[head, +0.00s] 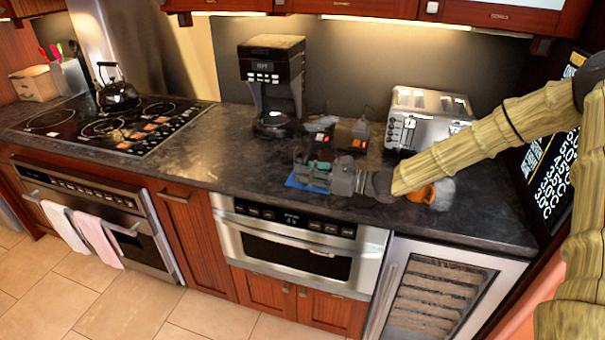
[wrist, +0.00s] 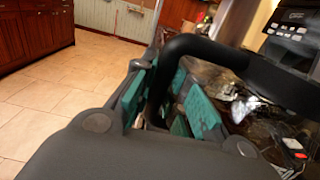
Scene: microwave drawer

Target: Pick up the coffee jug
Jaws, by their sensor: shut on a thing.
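The coffee jug's black curved handle (wrist: 205,50) runs between the teal pads of my gripper (wrist: 165,100) in the wrist view. A black band and shiny clear glass show to its right. My gripper is shut on the handle. In the head view my gripper (head: 318,172) is low over the front of the dark counter (head: 225,150), right of the coffee maker (head: 272,80). The jug's glass is hard to make out there, and I cannot tell if its base touches the counter. The coffee maker also shows in the wrist view (wrist: 292,30).
A silver toaster (head: 425,118) stands at the back right. Small items with red parts (head: 320,124) lie behind my gripper. A blue flat thing (head: 303,184) is under it. An orange thing (head: 424,194) is partly behind my arm. The counter left of my gripper is clear.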

